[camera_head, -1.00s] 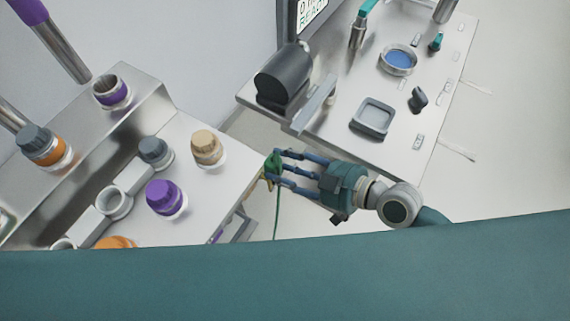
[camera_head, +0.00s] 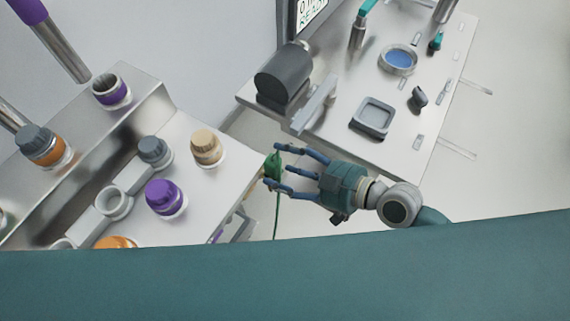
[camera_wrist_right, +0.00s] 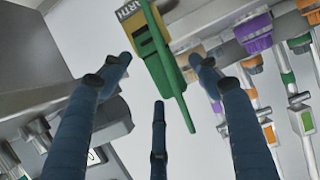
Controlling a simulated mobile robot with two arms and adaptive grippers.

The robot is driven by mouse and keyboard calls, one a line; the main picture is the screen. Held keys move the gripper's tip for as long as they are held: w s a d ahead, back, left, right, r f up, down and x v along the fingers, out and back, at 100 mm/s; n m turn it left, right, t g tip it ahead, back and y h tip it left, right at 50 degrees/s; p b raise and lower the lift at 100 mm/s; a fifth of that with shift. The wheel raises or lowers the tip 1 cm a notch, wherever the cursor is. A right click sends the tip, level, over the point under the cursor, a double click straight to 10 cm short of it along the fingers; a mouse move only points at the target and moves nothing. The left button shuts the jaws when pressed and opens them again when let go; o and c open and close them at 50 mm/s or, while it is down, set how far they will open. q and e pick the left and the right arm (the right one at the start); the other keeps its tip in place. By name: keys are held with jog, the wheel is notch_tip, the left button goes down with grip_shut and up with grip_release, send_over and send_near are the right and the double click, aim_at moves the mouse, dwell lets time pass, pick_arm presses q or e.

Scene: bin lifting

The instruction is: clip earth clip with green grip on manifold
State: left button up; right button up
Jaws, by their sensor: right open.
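The earth clip with the green grip (camera_head: 273,166) is at the right edge of the left bench in the head view, with a green cable hanging below it. In the right wrist view the green clip (camera_wrist_right: 167,72) is at top centre, with a yellow label reading "…RTH". My right gripper (camera_head: 282,167) is open, its fingers spread around the clip with gaps showing beside it. In the wrist view its fingers (camera_wrist_right: 160,80) stand apart from the grip. Whether the clip's jaws grasp anything is hidden. My left gripper is not in view.
The left bench (camera_head: 215,190) carries purple, grey, orange and beige capped fittings. The right steel bench (camera_head: 345,95) holds a dark cylinder (camera_head: 283,76), a square grey tray (camera_head: 373,117) and a round blue dish (camera_head: 398,59). A floor gap separates the benches.

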jog(key=v, duration=1.2)
jog(key=shift+a, duration=0.1)
dwell(0.4)
